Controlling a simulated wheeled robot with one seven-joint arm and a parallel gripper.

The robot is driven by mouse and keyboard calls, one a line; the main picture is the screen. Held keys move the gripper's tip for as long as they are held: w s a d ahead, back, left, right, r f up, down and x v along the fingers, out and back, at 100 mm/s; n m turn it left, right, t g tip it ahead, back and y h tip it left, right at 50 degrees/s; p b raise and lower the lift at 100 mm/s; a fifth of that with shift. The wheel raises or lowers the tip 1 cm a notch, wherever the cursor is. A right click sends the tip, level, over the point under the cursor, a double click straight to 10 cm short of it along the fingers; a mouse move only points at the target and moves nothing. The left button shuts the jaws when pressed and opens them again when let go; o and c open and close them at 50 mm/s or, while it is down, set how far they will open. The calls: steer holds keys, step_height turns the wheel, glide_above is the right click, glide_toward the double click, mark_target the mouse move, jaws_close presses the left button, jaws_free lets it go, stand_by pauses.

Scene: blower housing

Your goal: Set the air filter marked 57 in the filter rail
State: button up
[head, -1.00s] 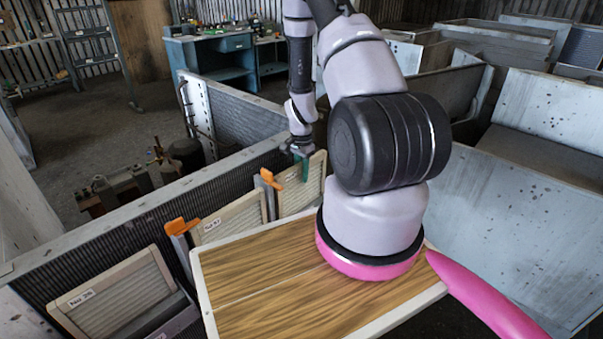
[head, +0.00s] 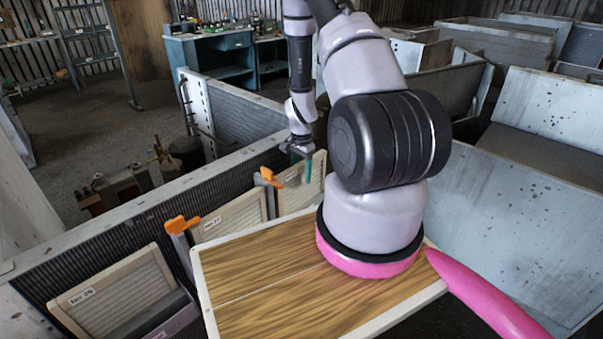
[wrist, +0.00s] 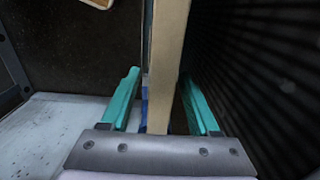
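My gripper (head: 307,172) hangs at the far right filter (head: 292,196), a pale framed panel standing in the housing. In the wrist view its teal fingers (wrist: 163,98) stand apart on either side of a tan frame edge (wrist: 166,60). Gaps show on both sides, so they are open. A blue strip (wrist: 145,98) shows beside that edge. A second filter (head: 234,217) stands between two orange-topped posts. A third filter (head: 125,292) leans at the near left. The labels are too small to read surely, so I cannot tell which is 57.
Orange clips (head: 181,224) (head: 268,177) top the posts between the filters. The grey housing wall (head: 120,215) runs behind them. A wooden board (head: 265,270) lies in front, partly under my arm. Grey metal bins (head: 545,200) stand at the right.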

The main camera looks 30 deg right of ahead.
step_height(320, 180, up, 11)
steer(key=shift+f, duration=0.1)
stand_by(0.4)
stand_by(0.3)
steer(key=shift+a+r, duration=0.1)
steer(key=shift+r, duration=0.2)
steer(key=s+a+r+n+t, duration=0.1)
steer(key=a+r, duration=0.2)
steer(key=r, duration=0.5)
steer(key=s+a+r+n+t+y, duration=0.1)
steer(key=a+r+n+t, duration=0.1)
steer(key=r, duration=0.7)
steer(key=s+a+r+n+t, duration=0.1)
steer(key=a+r, duration=0.2)
steer(key=r, duration=0.5)
steer(key=s+a+r+n+t, duration=0.1)
steer(key=s+a+r+n, duration=0.1)
steer(key=s+r, duration=0.5)
steer(key=s+a+r+n+t+y, duration=0.1)
steer(key=s+a+r+n+t, duration=0.1)
steer(key=s+r, duration=0.5)
steer(key=s+a+n, duration=0.1)
steer(key=s, duration=0.1)
steer(key=shift+s+n, duration=0.35)
steer(key=shift+n, duration=0.05)
